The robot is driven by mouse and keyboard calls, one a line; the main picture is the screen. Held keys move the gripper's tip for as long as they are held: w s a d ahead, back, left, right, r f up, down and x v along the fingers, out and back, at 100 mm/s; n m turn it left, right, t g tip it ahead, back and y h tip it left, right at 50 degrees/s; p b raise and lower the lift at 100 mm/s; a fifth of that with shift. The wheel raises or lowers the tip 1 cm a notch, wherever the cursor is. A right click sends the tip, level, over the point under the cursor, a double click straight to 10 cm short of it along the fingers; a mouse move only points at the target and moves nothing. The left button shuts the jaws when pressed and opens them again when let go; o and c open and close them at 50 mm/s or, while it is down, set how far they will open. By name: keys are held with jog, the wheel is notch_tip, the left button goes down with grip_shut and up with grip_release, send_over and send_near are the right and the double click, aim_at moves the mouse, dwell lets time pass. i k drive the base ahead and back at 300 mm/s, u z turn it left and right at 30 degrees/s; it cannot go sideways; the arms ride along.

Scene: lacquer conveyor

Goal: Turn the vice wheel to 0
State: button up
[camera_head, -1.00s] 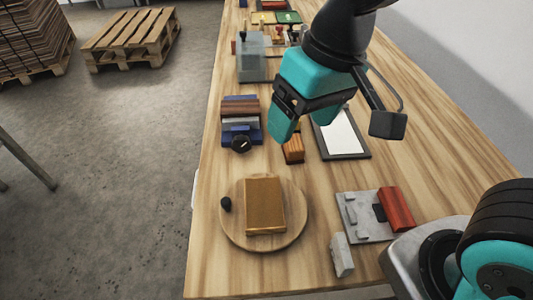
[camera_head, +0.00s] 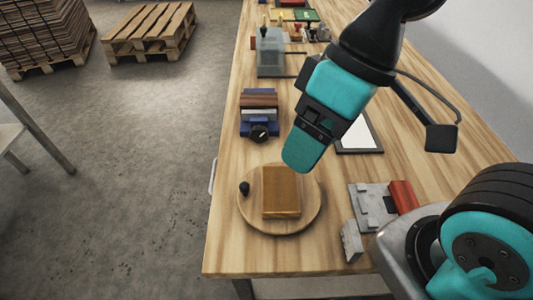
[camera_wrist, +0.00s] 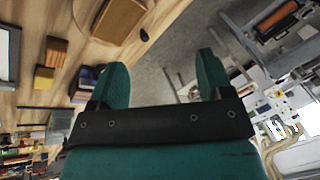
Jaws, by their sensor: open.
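The blue vice (camera_head: 260,112) stands near the left edge of the wooden bench, with reddish-brown and pale pieces across its top. Its black wheel (camera_head: 259,133) faces the front and bears a small light mark; the number it points to is too small to read. My gripper (camera_head: 301,160) is in the air to the right and nearer than the vice, not touching it. In the wrist view my gripper (camera_wrist: 168,75) has two teal fingers spread wide with nothing between them. The blue vice (camera_wrist: 85,82) shows partly behind the left finger there.
A round wooden board (camera_head: 256,222) with a brown block (camera_head: 281,192) and a black knob (camera_head: 244,188) lies in front of the vice. A grey fixture with a red block (camera_head: 403,196) is at right. A grey translucent box (camera_head: 270,55) stands behind the vice.

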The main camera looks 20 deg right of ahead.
aim_at(259, 134)
jog(key=u, duration=0.15)
jog(key=k, duration=1)
jog(key=u, duration=1.7)
jog(key=i, duration=1.15)
jog(key=z, duration=2.1)
jog(key=i, duration=0.5)
